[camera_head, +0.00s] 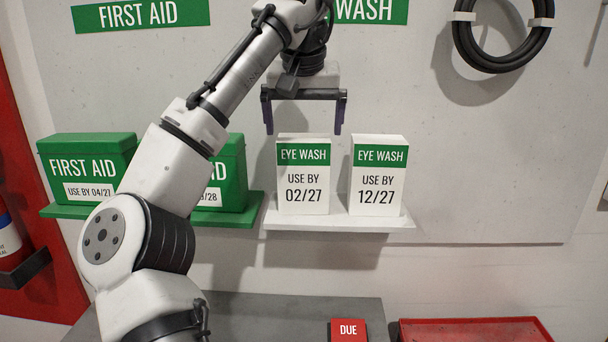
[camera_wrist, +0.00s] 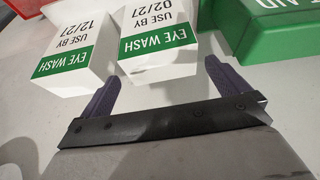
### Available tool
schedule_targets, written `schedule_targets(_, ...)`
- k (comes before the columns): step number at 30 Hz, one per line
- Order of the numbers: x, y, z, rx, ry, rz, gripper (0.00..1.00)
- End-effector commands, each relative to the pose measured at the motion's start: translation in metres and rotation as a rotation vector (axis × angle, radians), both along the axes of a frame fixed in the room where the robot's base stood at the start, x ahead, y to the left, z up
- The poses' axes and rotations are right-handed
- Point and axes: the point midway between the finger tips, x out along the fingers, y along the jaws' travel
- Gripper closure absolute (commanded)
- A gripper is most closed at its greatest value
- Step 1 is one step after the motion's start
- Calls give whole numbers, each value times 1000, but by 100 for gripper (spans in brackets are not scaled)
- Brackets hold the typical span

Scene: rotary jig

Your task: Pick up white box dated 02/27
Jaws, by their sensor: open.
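The white box dated 02/27 (camera_head: 304,205) stands upright on a white wall shelf, with a green EYE WASH band. It shows upside down in the wrist view (camera_wrist: 150,15), ahead of my fingers. A like white box dated 12/27 (camera_head: 377,206) stands just right of it, with a narrow gap between; it also shows in the wrist view (camera_wrist: 75,38). My gripper (camera_head: 304,130) is open and empty, pointing down above the 02/27 box. In the wrist view its two purple fingers (camera_wrist: 160,85) are spread about as wide as that box.
The white shelf (camera_head: 335,223) holds both boxes. Two green first-aid boxes (camera_head: 85,147) stand on a green shelf (camera_head: 240,218) to the left, one partly hidden by my arm. Below are a grey surface (camera_head: 270,315), a red DUE block (camera_head: 348,330) and a red tray (camera_head: 475,323).

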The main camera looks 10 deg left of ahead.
Motion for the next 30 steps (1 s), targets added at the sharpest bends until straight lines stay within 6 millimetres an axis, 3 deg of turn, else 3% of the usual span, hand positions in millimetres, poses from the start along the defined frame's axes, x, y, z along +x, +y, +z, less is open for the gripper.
schedule_targets(8, 8, 2, -16, 0, -1, 1, 0)
schedule_targets(18, 26, 7, -56, 1, -1, 1, 0)
schedule_targets(25, 27, 7, -59, -1, -2, 1, 0)
schedule_targets(30, 27, 7, -58, -1, -2, 1, 20)
